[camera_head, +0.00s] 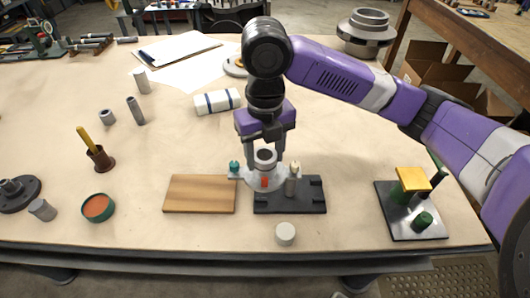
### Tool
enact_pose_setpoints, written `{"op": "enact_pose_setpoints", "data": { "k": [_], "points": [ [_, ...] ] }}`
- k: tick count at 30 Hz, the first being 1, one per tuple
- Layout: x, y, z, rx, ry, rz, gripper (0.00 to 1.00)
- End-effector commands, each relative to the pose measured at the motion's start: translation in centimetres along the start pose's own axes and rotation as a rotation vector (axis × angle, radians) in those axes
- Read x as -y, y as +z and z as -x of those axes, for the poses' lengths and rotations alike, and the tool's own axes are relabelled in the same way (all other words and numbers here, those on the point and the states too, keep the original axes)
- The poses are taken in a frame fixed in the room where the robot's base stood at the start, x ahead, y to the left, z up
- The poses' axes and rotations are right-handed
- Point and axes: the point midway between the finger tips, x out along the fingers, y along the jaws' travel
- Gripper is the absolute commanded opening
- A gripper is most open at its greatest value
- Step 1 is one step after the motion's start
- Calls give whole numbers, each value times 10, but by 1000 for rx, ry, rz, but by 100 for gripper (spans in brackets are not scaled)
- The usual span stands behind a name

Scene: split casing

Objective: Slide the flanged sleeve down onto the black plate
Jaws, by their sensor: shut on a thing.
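The flanged sleeve (264,181) is pale grey, with a dark round opening on top, a wide flange and an orange mark on its front. My gripper (265,158) points straight down and is shut on the sleeve from above. The sleeve is in front of the left part of the black plate (305,206) in the picture. I cannot tell whether the flange touches the plate or is just above it. A pale-tipped upright pin (294,178) stands by the flange's right side. A small teal knob (234,167) shows at its left edge.
A wooden board (200,194) lies directly left of the black plate. A short white cylinder (286,234) stands in front of it. At the right is a dark plate with green posts and a yellow block (412,179). A white roll (217,101) lies behind; bare table lies between.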

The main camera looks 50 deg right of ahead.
Motion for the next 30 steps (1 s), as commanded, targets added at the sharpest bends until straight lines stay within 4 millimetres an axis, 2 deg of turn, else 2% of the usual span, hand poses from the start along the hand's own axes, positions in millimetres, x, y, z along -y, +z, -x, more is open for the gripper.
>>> {"op": "enact_pose_setpoints", "data": {
  "k": [30],
  "points": [
    [-23, 7, 1, 2, 1, 0, 0]
  ]
}}
